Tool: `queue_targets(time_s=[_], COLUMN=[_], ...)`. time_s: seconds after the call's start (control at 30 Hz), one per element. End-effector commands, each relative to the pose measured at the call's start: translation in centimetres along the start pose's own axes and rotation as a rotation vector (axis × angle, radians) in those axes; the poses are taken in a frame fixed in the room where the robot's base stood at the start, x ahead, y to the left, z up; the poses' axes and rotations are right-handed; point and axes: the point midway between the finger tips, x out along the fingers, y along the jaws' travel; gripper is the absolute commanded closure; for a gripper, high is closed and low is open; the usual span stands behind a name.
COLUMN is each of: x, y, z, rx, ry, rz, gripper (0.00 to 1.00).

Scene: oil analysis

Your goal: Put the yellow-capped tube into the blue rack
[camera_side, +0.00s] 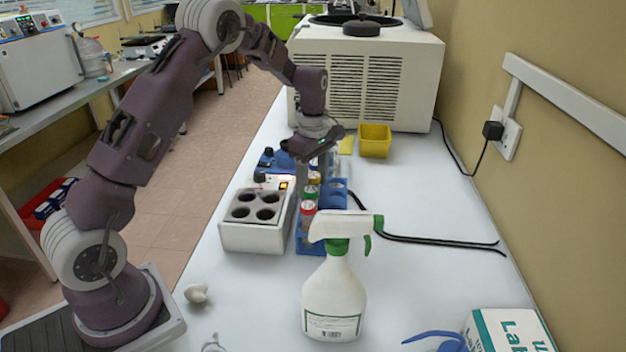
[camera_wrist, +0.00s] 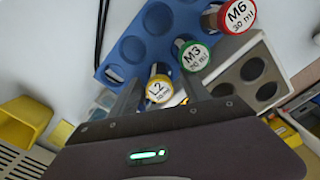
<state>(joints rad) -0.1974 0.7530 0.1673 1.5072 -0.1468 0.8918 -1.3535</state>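The yellow-capped tube, labelled L2 (camera_wrist: 158,90), stands in line with the green-capped tube M3 (camera_wrist: 195,57) and red-capped tube M6 (camera_wrist: 236,14) at the blue rack (camera_wrist: 112,52). In the side view the yellow cap (camera_side: 314,177) shows behind the green cap (camera_side: 312,192) and red cap (camera_side: 309,208), over the blue rack (camera_side: 310,243). My gripper (camera_wrist: 162,88) points down with one finger on each side of the yellow cap; gaps show beside the cap, so it looks open. In the side view my gripper (camera_side: 313,172) is at the rack's far end. The tube's lower part is hidden.
A white block with four-well top, all wells empty (camera_side: 240,240), stands left of the rack. A spray bottle (camera_side: 334,295) stands in front. A yellow bin (camera_side: 375,141) and a large white machine (camera_side: 415,85) are behind.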

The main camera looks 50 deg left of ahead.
Motion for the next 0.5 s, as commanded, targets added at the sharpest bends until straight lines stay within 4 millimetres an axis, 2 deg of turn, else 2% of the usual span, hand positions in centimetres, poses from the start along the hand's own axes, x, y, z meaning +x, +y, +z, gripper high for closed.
queue_targets(time_s=[0.23,0.5], x=[-0.3,-5.5], y=[0.0,0.1], z=[0.0,0.0], rx=[0.000,0.000], ry=[0.000,0.000], rz=[0.002,0.004], gripper=[0.45,0.45])
